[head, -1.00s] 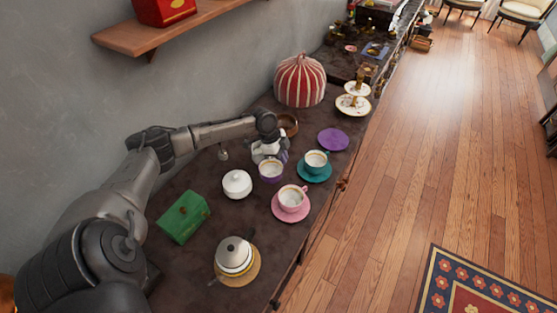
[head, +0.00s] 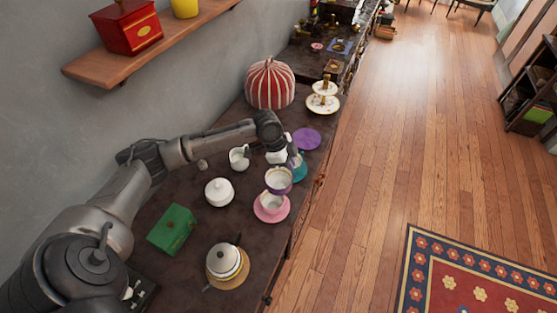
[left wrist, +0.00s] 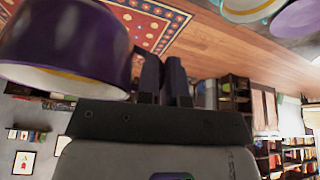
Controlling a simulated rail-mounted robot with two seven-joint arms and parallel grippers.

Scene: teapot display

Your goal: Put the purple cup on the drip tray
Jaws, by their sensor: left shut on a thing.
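The purple cup (head: 279,181) has a white inside and a gold rim. My left gripper (head: 292,160) is shut on it and holds it above the counter, overlapping the pink cup in the head view. In the left wrist view the purple cup (left wrist: 65,45) fills the upper left beside the closed fingers (left wrist: 164,78); the exact grip point is hidden. I cannot clearly pick out the drip tray; a dark flat thing (head: 143,290) shows partly behind my arm at lower left. My right gripper is not in view.
The pink saucer (head: 260,216) with its cup is just below the held cup. A teal saucer (head: 299,175) is partly hidden by my gripper. A purple saucer (head: 307,139), white creamer (head: 239,158), white sugar bowl (head: 219,191), green box (head: 171,229) and kettle (head: 225,262) stand around.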

